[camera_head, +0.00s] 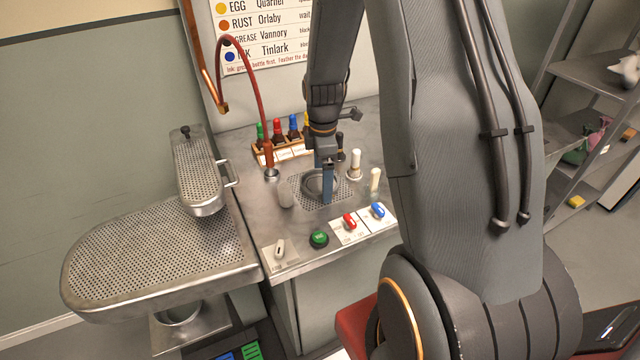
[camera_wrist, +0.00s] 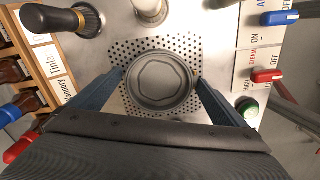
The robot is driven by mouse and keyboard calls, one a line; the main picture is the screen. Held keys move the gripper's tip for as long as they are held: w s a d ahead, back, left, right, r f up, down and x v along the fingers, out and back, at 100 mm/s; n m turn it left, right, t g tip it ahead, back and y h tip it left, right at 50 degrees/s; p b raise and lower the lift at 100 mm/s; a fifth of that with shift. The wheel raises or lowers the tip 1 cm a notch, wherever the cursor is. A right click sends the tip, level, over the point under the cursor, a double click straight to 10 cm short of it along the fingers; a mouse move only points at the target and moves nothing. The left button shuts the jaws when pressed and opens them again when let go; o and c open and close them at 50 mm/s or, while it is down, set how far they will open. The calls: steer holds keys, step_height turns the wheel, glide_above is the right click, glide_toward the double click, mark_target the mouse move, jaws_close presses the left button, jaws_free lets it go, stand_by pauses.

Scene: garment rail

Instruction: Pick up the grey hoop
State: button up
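The grey hoop (camera_wrist: 160,103) is a round dark grey ring lying on a perforated metal plate in the worktop. In the wrist view it sits between my two blue fingers. My gripper (camera_wrist: 161,80) is open around it, one finger on each side, with the fingertips close to its outer edge. I cannot tell whether either finger touches it. In the head view the hoop (camera_head: 308,183) is partly hidden behind a finger of my gripper (camera_head: 327,198), which reaches down to about the level of the plate.
A wooden rack (camera_head: 266,155) of coloured bottles stands behind. A white-topped brush or stamp (camera_head: 355,163), a translucent cup (camera_head: 285,194) and a small cream bottle (camera_head: 375,180) stand around the plate. A green button (camera_head: 319,239), red switch (camera_head: 350,221) and blue switch (camera_head: 378,210) line the front.

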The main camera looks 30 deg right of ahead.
steer(key=c, duration=0.8)
steer(key=shift+r, duration=0.15)
